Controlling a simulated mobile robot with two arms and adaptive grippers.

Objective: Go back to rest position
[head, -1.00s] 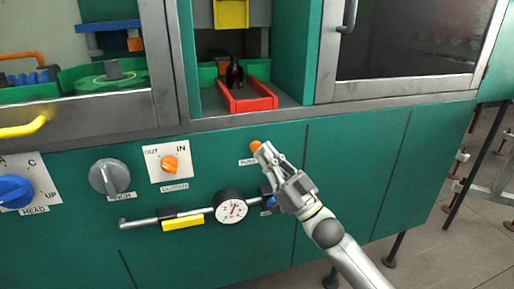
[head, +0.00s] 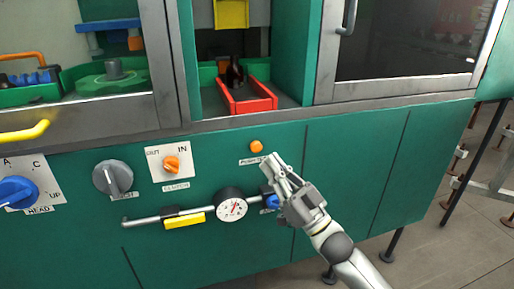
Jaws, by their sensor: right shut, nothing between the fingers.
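My right gripper (head: 270,162) is in front of the green machine panel (head: 345,165), just below and right of the orange push button (head: 256,146). Its fingers are shut with nothing between them, and a small gap shows between the fingertips and the button. My right arm comes in from the lower right. My left gripper is not in view.
The panel also bears a blue knob (head: 16,192), a grey knob (head: 113,177), an orange knob (head: 171,164) and a round gauge (head: 231,207) on a pipe that sticks out. A glass door (head: 410,45) with a metal handle is at upper right. Floor (head: 450,245) shows clear at lower right.

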